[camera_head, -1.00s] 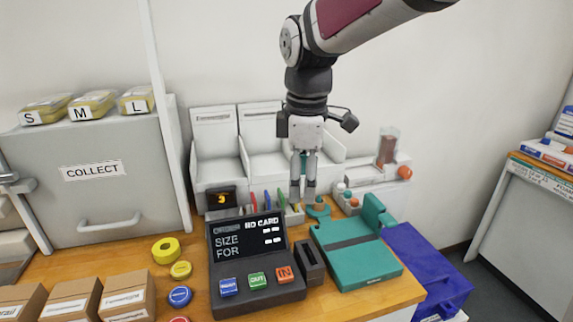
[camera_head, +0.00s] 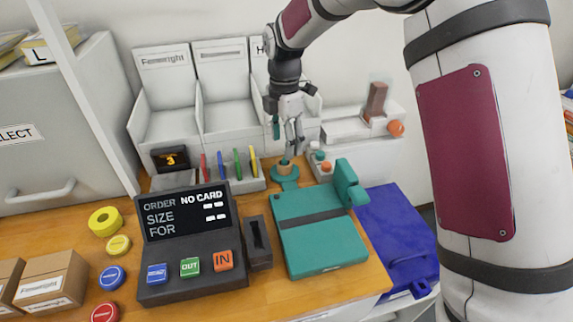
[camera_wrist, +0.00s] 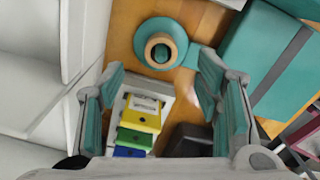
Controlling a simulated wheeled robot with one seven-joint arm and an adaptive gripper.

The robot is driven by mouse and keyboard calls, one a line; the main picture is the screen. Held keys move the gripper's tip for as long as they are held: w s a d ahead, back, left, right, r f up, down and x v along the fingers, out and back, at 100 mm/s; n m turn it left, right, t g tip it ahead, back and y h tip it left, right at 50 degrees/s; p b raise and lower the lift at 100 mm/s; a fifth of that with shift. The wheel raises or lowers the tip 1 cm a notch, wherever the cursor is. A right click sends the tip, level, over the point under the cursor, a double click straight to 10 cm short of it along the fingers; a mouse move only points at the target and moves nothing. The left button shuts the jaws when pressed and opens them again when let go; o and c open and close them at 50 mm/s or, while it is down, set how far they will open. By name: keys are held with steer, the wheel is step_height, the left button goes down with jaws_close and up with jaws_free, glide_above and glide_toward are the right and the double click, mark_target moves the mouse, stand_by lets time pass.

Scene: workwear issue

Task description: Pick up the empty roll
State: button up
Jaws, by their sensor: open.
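The empty roll (camera_head: 285,168) looks like a small tan cardboard core. It stands upright on a round teal holder (camera_head: 284,184) at the back of the counter. In the wrist view the roll (camera_wrist: 161,48) shows from above as a tan ring around a teal centre, on the teal disc of the holder (camera_wrist: 143,33). My gripper (camera_head: 288,142) is open and empty, just above the roll and pointing down. In the wrist view its teal-padded fingers (camera_wrist: 160,82) are spread wide, with the roll between and beyond them, apart from both.
A teal box-like device (camera_head: 318,255) stands in front of the holder. Coloured cards (camera_head: 238,164) stand in a rack to its left. A dark order terminal (camera_head: 187,240) stands further left. White bins (camera_head: 165,95) rise close behind. A blue crate (camera_head: 400,240) is at right.

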mark_target(284, 162)
steer(key=shift+s+f+p, duration=0.1)
steer(key=shift+f+p, duration=0.45)
steer(key=shift+f, duration=3.05)
steer(key=c, duration=0.8)
